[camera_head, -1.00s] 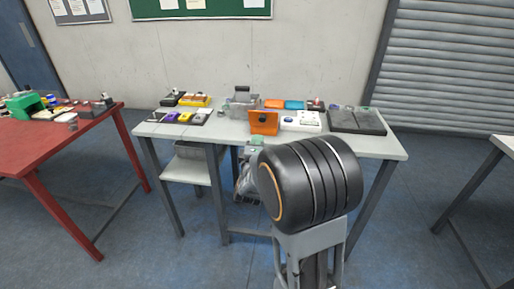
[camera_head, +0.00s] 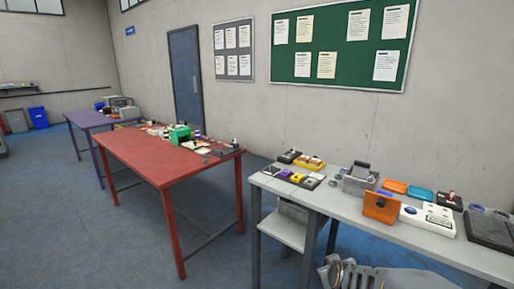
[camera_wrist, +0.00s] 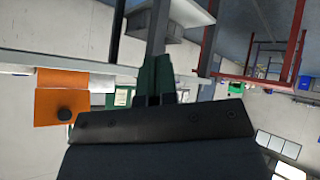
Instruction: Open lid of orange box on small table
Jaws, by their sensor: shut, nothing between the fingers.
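The orange box (camera_head: 380,207) stands on the light grey table (camera_head: 335,203), at the right in the head view. A round dark knob shows on its front. In the wrist view, the orange box (camera_wrist: 62,79) appears at the left as two orange faces, one bearing the dark knob (camera_wrist: 64,114). I cannot tell for certain which face is the lid. My gripper (camera_wrist: 157,62) is shut and empty, apart from the box and to the right of it in the wrist view. Part of my arm shows at the bottom right of the head view.
Beside the box are a grey metal container (camera_head: 359,181), a white device (camera_head: 429,218), orange and blue trays (camera_head: 420,193) and a dark tray (camera_head: 488,230). A red table (camera_head: 165,165) with a green device (camera_head: 180,136) stands left. Floor between the tables is clear.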

